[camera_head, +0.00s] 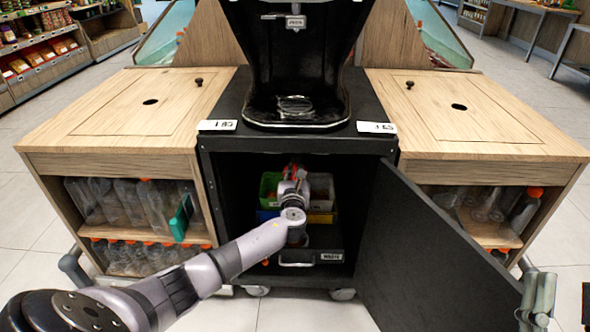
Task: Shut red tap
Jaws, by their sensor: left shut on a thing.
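A small red part (292,170), which looks like the red tap, shows inside the open black cabinet under the juicer. My left arm reaches into the cabinet from the lower left. My left gripper (291,180) is at the red part and shut on it. The gripper and wrist hide most of the tap, so its handle position cannot be told.
The cabinet door (425,255) stands open to the right. Green (269,187) and yellow bins and a drawer labelled waste (325,257) are inside. The black juicer (300,60) stands above. Wooden side counters (130,115) hold bottles on shelves below.

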